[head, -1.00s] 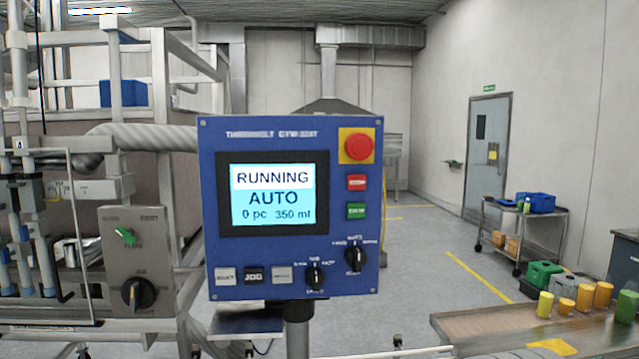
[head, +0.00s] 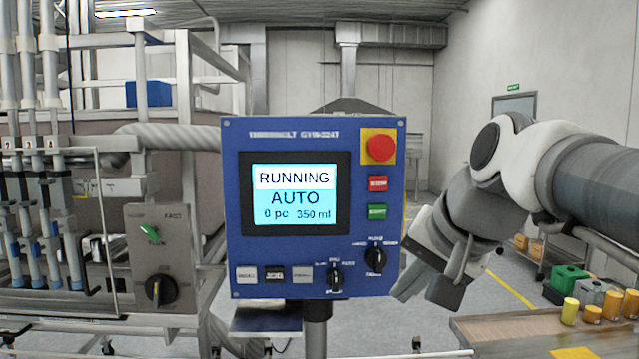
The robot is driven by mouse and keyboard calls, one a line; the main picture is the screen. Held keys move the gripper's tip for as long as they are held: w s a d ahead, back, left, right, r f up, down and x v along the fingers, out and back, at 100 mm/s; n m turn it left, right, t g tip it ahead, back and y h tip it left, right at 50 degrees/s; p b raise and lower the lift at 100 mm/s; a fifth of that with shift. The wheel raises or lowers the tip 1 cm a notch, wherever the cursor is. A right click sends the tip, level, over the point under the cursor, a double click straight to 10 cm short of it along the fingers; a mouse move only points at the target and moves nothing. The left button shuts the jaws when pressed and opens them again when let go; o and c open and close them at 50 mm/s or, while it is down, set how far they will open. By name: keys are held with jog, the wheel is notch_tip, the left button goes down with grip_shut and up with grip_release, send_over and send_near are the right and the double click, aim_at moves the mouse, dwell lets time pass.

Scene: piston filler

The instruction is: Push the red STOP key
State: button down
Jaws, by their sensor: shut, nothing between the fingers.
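The red STOP key (head: 378,184) is a small square key at the right of the blue control panel (head: 235,255). It sits below the red mushroom button on a yellow plate (head: 380,147) and above a green key (head: 377,213). Its lettering is blurred. The panel screen (head: 295,200) reads RUNNING, AUTO, 0 pc, 350 ml. My gripper (head: 408,287) is at the panel's right edge, low and to the right of the STOP key, pointing down and left. It is shut and empty, apart from the key. Nothing covers the key.
Two black rotary knobs (head: 376,257) and several small keys (head: 247,274) line the panel's lower part. A grey box with a knob (head: 160,290) and machine framing stand at left. A table (head: 500,326) with containers is at lower right.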

jog(key=w+d+r+m+t+y, duration=0.1)
jog(key=w+r+m, duration=0.3)
jog(key=w+r, duration=0.4)
notch_tip(320, 180, up, 2)
jog(key=shift+w+d+r+t+y, duration=0.25)
jog(key=shift+d+t+y, duration=0.05)
jog(key=shift+t, duration=0.1)
jog(key=p, duration=0.3)
send_near(377, 191)
notch_tip(377, 191, down, 4)
jog(key=a, duration=0.2)
jog(key=shift+w+f+p, duration=0.1)
jog(key=shift+w+p, duration=0.45)
jog(key=shift+w, duration=0.8)
jog(key=shift+w, duration=0.1)
jog(key=shift+w+p, duration=0.3)
jog(key=shift+w+p, duration=0.3)
jog(key=shift+w, duration=0.1)
dwell(0.7)
jog(key=shift+s, duration=0.1)
jog(key=shift+s+d+b, duration=0.1)
jog(key=shift+s+b, duration=0.3)
jog(key=shift+s, duration=0.3)
